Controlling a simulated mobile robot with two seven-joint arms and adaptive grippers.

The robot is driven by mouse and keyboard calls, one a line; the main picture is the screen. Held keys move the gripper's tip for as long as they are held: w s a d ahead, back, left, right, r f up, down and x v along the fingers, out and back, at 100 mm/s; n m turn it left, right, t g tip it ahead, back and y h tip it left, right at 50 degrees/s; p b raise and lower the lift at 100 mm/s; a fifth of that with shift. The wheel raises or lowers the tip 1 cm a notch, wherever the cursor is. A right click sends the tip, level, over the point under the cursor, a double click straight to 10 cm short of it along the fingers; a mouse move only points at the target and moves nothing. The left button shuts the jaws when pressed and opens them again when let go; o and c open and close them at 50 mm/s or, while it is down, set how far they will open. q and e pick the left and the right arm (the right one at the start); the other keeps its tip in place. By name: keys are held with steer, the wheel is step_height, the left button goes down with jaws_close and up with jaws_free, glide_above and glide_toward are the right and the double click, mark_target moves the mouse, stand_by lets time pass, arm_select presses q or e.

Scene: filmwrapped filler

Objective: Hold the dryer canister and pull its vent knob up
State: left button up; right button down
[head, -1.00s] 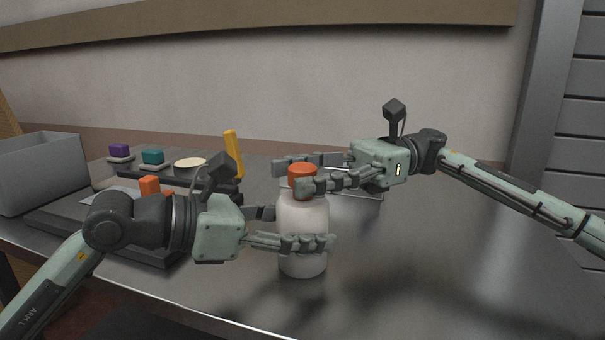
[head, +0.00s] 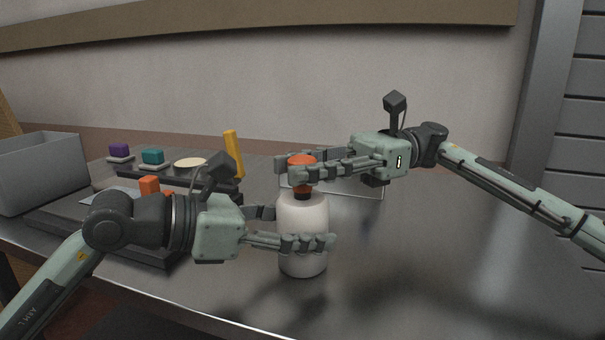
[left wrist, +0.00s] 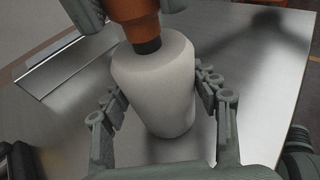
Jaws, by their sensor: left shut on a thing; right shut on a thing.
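The dryer canister (head: 303,215) is a white rounded cylinder standing upright on the metal table. My left gripper (head: 298,228) is shut around its body from the left. The left wrist view shows the canister (left wrist: 158,85) between both fingers. The orange vent knob (head: 302,160) is above the canister, with a dark stem (head: 302,194) visible between it and the canister's top. My right gripper (head: 296,170) is shut on the knob from the right. Its fingers hide part of the knob. The knob (left wrist: 125,8) and dark stem (left wrist: 147,46) also show in the left wrist view.
A grey bin (head: 45,172) stands at the far left. Purple (head: 119,150) and teal (head: 152,156) blocks, a pale disc (head: 191,163), an orange block (head: 149,185) and a yellow upright piece (head: 233,152) are behind my left arm. The table's right side is clear.

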arm_select(q)
steer(key=shift+f, duration=0.15)
arm_select(e)
steer(key=shift+r, duration=0.6)
steer(key=c, duration=1.1)
jaws_free()
steer(key=shift+f, duration=0.1)
steer(key=v, duration=1.2)
arm_select(q)
steer(key=o, duration=1.7)
